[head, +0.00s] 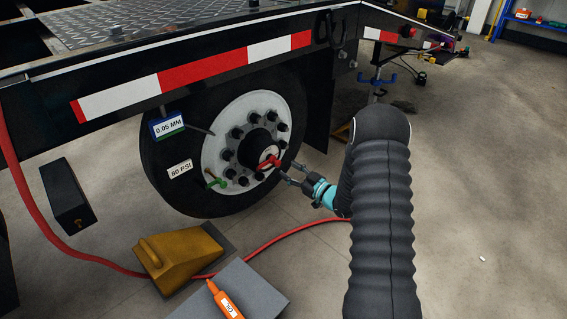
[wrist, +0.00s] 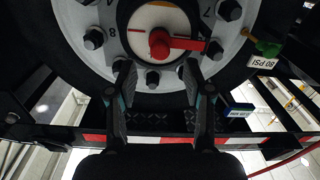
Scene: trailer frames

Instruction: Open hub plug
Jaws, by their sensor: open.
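The hub plug (head: 268,162) is red, with a lever-like arm, and sits at the middle of the wheel hub. In the wrist view the hub plug (wrist: 160,43) shows as a round red knob, with its arm pointing right across a pale hub face. My gripper (head: 287,172) is open, just to the right of the hub in the head view. In the wrist view my gripper (wrist: 157,75) has its two fingers apart, below the plug in the picture, with nothing between them. I cannot tell how far the fingertips are from the hub face.
Several dark lug nuts ring the hub on the white wheel (head: 213,150). A green valve piece (head: 215,181) and a blue gauge tag (head: 166,126) are on the wheel. A yellow chock (head: 180,258), red hose (head: 285,237) and orange marker (head: 222,298) lie below.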

